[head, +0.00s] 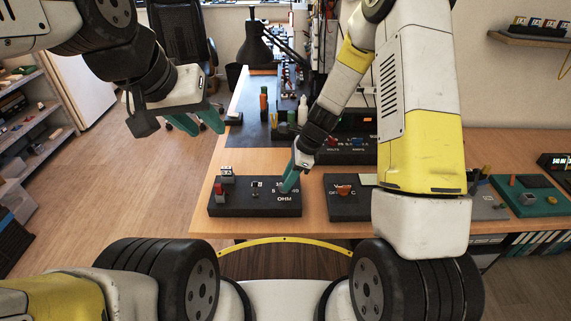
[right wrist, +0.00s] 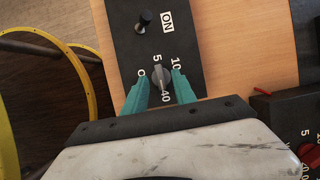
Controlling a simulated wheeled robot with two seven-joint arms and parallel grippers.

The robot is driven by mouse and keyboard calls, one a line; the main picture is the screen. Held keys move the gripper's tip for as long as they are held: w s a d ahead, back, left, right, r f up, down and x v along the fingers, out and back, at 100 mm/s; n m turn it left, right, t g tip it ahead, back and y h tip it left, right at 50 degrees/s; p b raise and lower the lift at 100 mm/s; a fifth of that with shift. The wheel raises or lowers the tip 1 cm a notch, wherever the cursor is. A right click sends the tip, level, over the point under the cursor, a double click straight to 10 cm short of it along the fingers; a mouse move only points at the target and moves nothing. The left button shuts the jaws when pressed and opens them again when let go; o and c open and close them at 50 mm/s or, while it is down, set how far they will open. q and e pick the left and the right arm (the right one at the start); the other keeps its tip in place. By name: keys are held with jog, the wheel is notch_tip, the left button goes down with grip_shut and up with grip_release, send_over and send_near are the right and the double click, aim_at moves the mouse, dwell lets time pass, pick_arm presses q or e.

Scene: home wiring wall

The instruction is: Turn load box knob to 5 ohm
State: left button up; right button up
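The black load box (head: 232,207) lies on the wooden table in the head view, with an ON label, a small black switch and an OHM dial marked 5, 10 and 40. In the right wrist view its grey knob (right wrist: 160,76) lies roughly along the line between 5 and 40; which end is the pointer I cannot tell. My right gripper (head: 291,182) is at the knob, its teal fingers on either side with what looks like a narrow gap; they hide the knob in the head view. My left gripper (head: 198,121) is open and empty above the floor, left of the table.
Another black box with an orange-red knob (head: 345,190) stands just right of the load box. A power supply (head: 350,145) is behind it. A green box (head: 530,196) lies further right. Bare wood (head: 225,160) shows behind the load box's left end.

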jog(key=shift+x, duration=0.85)
grip_shut()
